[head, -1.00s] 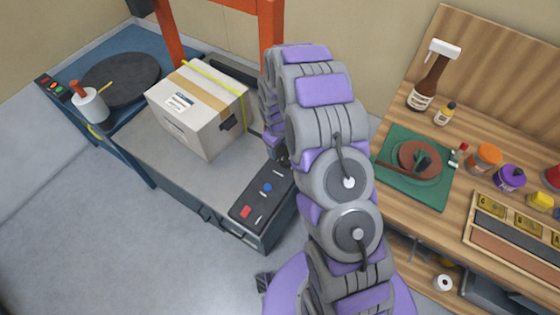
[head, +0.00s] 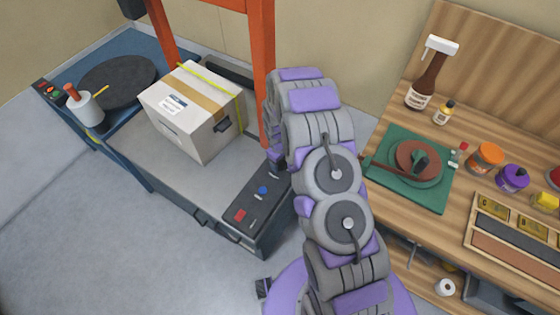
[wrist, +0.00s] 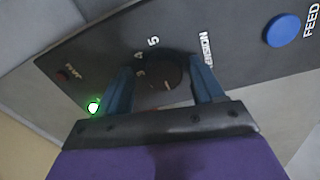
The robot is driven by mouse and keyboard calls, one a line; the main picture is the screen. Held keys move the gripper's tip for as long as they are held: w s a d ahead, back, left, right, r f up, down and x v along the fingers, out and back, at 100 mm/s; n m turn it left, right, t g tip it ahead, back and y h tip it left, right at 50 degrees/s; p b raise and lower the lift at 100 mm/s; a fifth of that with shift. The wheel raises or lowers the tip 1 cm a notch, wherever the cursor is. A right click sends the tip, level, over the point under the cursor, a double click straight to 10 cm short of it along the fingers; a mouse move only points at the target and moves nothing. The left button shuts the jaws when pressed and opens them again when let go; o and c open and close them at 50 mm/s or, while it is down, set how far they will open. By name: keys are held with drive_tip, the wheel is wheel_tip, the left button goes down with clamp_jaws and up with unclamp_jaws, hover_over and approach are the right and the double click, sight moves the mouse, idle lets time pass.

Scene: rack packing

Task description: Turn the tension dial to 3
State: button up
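The tension dial (wrist: 160,72) is a dark round knob on the black control panel (wrist: 245,62) in the wrist view. The numbers 4 and 5 show beside it, with a fainter mark, perhaps 3, near the left finger. Which number the dial points to I cannot tell. My gripper (wrist: 162,88) is open, with one blue finger on each side of the dial and a gap that seems to remain around the knob. In the head view the panel (head: 249,207) lies on the machine's front corner; my arm hides the dial and fingertips there.
A blue FEED button (wrist: 282,30) and a lit green lamp (wrist: 93,107) are on the panel. A strapped carton (head: 200,142) sits on the strapping machine under an orange arch (head: 262,70). A wooden workbench (head: 405,120) with bottles and jars stands right.

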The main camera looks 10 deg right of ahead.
drive_tip(key=shift+d, duration=0.1)
drive_tip(key=c, duration=0.3)
drive_tip(key=shift+a, duration=0.65)
drive_tip(key=c, duration=0.4)
drive_tip(key=shift+d, duration=0.15)
drive_tip(key=shift+c, duration=1.4)
drive_tip(key=shift+d, duration=0.1)
